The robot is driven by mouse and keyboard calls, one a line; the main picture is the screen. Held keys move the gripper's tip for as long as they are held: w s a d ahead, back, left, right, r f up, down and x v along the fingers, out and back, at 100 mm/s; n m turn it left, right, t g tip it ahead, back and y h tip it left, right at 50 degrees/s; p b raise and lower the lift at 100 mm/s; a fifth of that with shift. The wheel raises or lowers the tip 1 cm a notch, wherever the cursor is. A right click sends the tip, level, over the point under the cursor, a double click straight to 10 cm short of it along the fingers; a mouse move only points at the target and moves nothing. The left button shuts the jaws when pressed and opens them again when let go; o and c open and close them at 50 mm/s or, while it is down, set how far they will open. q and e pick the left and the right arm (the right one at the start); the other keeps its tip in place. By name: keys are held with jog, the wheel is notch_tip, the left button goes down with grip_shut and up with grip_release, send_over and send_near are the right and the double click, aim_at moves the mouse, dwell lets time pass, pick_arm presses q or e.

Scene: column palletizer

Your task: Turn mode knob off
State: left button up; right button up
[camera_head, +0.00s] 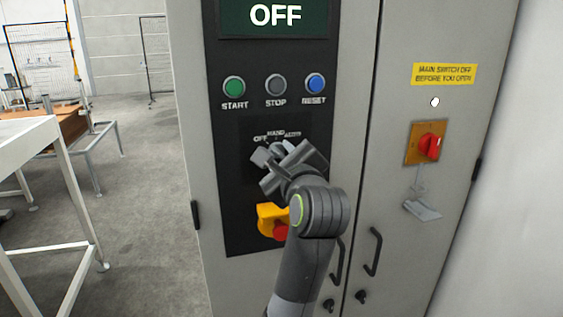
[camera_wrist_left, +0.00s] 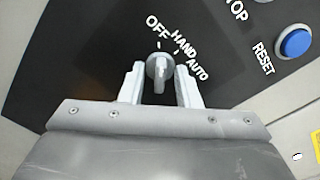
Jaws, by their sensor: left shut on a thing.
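The grey mode knob (camera_wrist_left: 158,68) sits on the black control panel below the labels OFF, HAND and AUTO. In the left wrist view its handle lies roughly in line with the OFF label. The display (camera_head: 275,15) at the top of the panel reads OFF. My left gripper (camera_head: 276,152) is at the knob; it also shows in the left wrist view (camera_wrist_left: 161,90), with one finger on each side of the handle, shut on it. In the head view the gripper hides most of the knob. My right gripper is not in view.
Green START (camera_head: 234,87), grey STOP (camera_head: 276,85) and blue RESET (camera_head: 314,84) buttons sit above the knob. A red emergency button (camera_head: 281,231) on a yellow base is below, partly behind my arm. A red main switch (camera_head: 430,146) and door handles are to the right.

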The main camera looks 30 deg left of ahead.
pick_arm(q)
jog(key=shift+n, duration=0.7)
jog(key=o, duration=1)
jog(key=shift+c, duration=0.2)
jog(key=shift+b, duration=0.3)
